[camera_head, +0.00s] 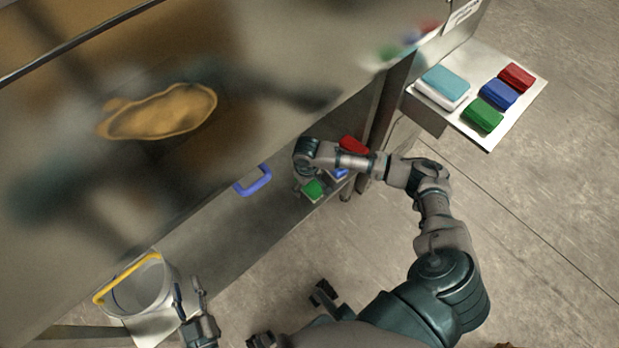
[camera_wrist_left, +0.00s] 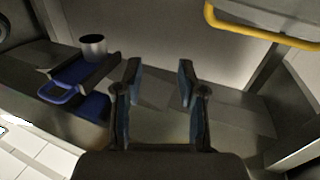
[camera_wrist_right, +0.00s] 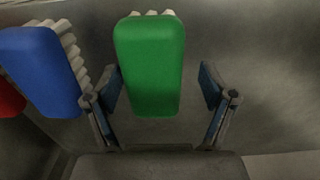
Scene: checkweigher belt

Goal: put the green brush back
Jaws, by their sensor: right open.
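A green brush (camera_wrist_right: 150,65) with pale bristles at its far edge shows in the right wrist view. It lies between the spread fingers of my right gripper (camera_wrist_right: 157,80), which is open; I cannot tell whether they touch it. In the head view a green block (camera_head: 313,188), likely this brush, shows just below my right wrist, which hides part of the area. A blue brush (camera_wrist_right: 42,70) is to its left, and a red one (camera_wrist_right: 10,98) is at the left edge. My left gripper (camera_head: 190,286) is open and empty beside the bucket; its fingers show in the left wrist view (camera_wrist_left: 160,75).
A side shelf (camera_head: 487,140) at upper right holds green (camera_head: 483,115), blue (camera_head: 498,94) and red (camera_head: 516,77) blocks and a teal-topped white block (camera_head: 445,84).

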